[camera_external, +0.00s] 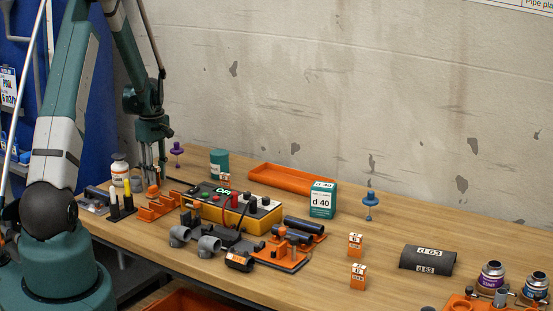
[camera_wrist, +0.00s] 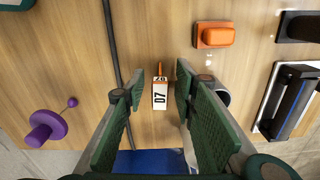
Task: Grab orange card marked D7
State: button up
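The card marked D7 (camera_wrist: 160,95) shows in the wrist view with a white labelled face and some orange at its far end. It lies between the two fingers of my gripper (camera_wrist: 161,78), with a visible gap on each side. My gripper is open and points down at the wooden table. In the external view my gripper (camera_external: 153,174) is low over the left end of the table. I cannot make out the D7 card there; the fingers may hide it.
A purple peg-like piece (camera_wrist: 42,128) and an orange block (camera_wrist: 215,34) flank the fingers. A dark cable (camera_wrist: 112,40) runs left of the card. A grey pipe fitting (camera_wrist: 222,93) sits close behind the right finger. A white bottle (camera_external: 120,168) stands left of my gripper.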

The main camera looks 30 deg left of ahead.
aim_at(155, 166)
jog(key=c, duration=0.8)
jog(key=shift+r+p, duration=0.6)
jog(key=shift+r, duration=4.4)
